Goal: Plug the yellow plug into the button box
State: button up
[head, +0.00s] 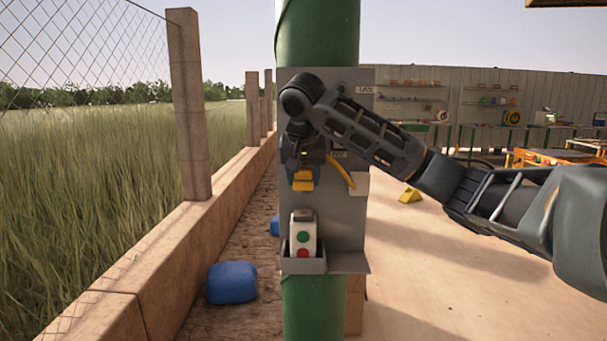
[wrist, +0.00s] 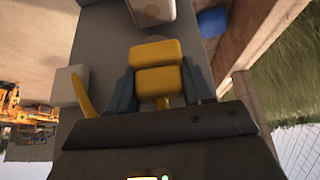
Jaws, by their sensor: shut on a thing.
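The yellow plug (head: 303,182) is held in my gripper (head: 302,173), in front of the grey panel and above the button box. In the wrist view the plug (wrist: 158,80) sits between my two dark fingers, which are shut on it. A yellow cable (head: 341,171) loops to the right of the plug. The white button box (head: 304,226) has a green and a red button and stands in a grey holder (head: 304,265) low on the panel. Its end also shows at the top of the wrist view (wrist: 152,10), apart from the plug. Its socket cannot be made out.
The grey panel (head: 346,225) is mounted on a green post (head: 318,35). A small pale block (head: 359,184) is on the panel to the right. Blue containers (head: 232,283) lie on the ground at left, beside a low wall (head: 185,260). Floor at right is mostly clear.

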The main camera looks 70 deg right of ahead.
aim_at(304, 182)
jog(key=shift+f+b, duration=1.25)
jog(key=shift+f, duration=0.75)
jog(key=shift+a+p, duration=0.15)
jog(key=shift+p, duration=0.2)
dwell(0.4)
jog(key=shift+f+b, duration=0.4)
jog(key=shift+f, duration=0.2)
dwell(0.4)
jog(key=o, duration=1)
jog(key=shift+o, duration=0.2)
jog(key=v, duration=0.6)
jog(key=shift+s+r+p, duration=0.1)
jog(key=shift+p, duration=0.3)
jog(key=shift+v, duration=0.75)
